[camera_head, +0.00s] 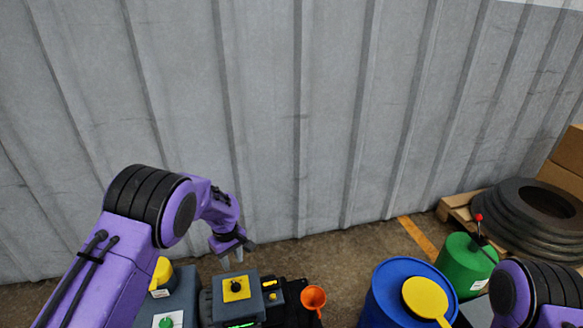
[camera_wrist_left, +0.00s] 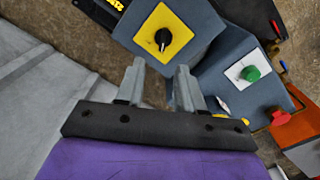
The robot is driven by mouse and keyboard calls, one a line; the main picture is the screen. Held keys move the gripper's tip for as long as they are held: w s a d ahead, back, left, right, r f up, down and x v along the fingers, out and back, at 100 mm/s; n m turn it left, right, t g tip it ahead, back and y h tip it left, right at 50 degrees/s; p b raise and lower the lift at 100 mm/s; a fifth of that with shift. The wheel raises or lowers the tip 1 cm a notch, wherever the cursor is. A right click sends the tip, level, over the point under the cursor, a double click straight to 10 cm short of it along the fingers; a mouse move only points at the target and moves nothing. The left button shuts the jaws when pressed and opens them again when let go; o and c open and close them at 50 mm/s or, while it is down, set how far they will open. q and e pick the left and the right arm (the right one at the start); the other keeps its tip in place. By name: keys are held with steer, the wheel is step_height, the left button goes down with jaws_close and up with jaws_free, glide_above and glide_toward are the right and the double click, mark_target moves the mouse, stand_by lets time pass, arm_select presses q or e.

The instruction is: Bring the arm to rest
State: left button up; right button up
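My left arm, purple with black joints, reaches in from the left in the head view. Its left gripper (camera_head: 232,258) hangs above the back of a control box with a yellow panel and black knob (camera_head: 236,289). In the left wrist view my left gripper (camera_wrist_left: 160,75) has its two grey fingers apart with nothing between them. The yellow knob panel (camera_wrist_left: 163,35) lies just beyond the fingertips. My right arm shows only as a purple and black joint at the lower right of the head view; its gripper is out of view.
A green button box (camera_head: 167,321) stands left of the knob box; the button also shows in the wrist view (camera_wrist_left: 250,73). An orange funnel (camera_head: 313,297), blue drum (camera_head: 385,300), green canister (camera_head: 463,265) and stacked tyres (camera_head: 530,225) stand rightward. A corrugated wall (camera_head: 330,120) stands behind.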

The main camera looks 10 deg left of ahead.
arm_select(q)
steer(key=s+a+f+m+t+y, duration=0.1)
steer(key=s+f, duration=0.1)
steer(key=s+a+f+t+p, duration=0.1)
steer(key=s+f+t, duration=0.1)
steer(key=s+a+f+m+t+y+p, duration=0.1)
steer(key=s+f+t, duration=0.1)
steer(key=shift+s+a+f+m+y, duration=0.15)
steer(key=shift+a+f+m+y, duration=0.05)
steer(key=shift+m+y, duration=0.1)
steer(key=s+d+r+m+g+p, duration=0.1)
steer(key=s+p, duration=0.2)
steer(key=s, duration=1.2)
steer(key=s+d+r+p, duration=0.1)
steer(key=s+p, duration=0.2)
steer(key=s, duration=1.2)
steer(key=shift+d+r+m+g+y+p, duration=0.2)
steer(key=shift+r+m+g+y+p, duration=0.1)
steer(key=shift+m+g+y, duration=0.1)
steer(key=shift+w, duration=0.1)
